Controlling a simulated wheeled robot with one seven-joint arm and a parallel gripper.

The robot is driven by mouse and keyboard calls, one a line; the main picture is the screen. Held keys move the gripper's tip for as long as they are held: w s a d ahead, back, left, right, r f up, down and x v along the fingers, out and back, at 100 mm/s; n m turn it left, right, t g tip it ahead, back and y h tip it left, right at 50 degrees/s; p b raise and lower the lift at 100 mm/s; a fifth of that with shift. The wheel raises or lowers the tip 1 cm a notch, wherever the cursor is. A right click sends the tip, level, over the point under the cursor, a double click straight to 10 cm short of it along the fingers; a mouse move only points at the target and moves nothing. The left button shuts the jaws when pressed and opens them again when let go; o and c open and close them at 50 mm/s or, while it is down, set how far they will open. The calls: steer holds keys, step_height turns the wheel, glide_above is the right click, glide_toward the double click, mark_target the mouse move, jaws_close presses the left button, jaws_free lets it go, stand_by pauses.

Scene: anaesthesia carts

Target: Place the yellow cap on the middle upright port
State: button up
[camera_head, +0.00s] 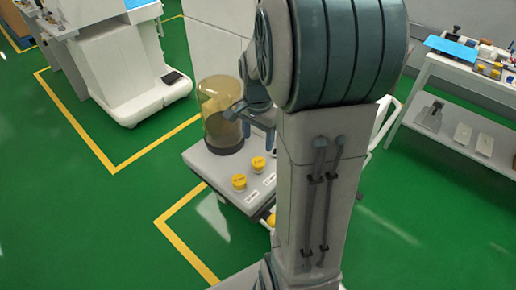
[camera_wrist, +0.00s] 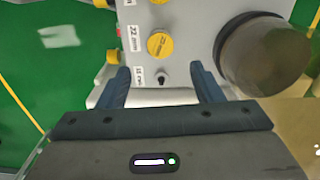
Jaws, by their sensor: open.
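In the wrist view my gripper (camera_wrist: 163,78) is open, with nothing held between its two dark fingers. A small dark upright port (camera_wrist: 161,79), with no yellow cap on it, shows between the fingertips beside a white label. A yellow cap (camera_wrist: 160,44) sits just beyond it, next to a "22 mm" label, and part of another yellow piece (camera_wrist: 160,1) shows at the top edge. In the head view two yellow caps (camera_head: 258,163) (camera_head: 239,181) stand on the grey cart top (camera_head: 205,165). My arm hides the far end of the row.
A brownish transparent canister (camera_head: 220,110) stands on the cart beside the caps; it is close right of my fingers in the wrist view (camera_wrist: 265,55). More yellow pieces (camera_wrist: 113,56) are on the cart's side. A shelf cart (camera_head: 455,75) stands at right, with green floor between.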

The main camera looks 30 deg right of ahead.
steer(key=s+a+r+n+t, duration=0.3)
steer(key=s+a+r+n, duration=0.3)
steer(key=s+a+n, duration=0.6)
steer(key=shift+s+r+n, duration=0.15)
steer(key=shift+n, duration=0.55)
stand_by(0.5)
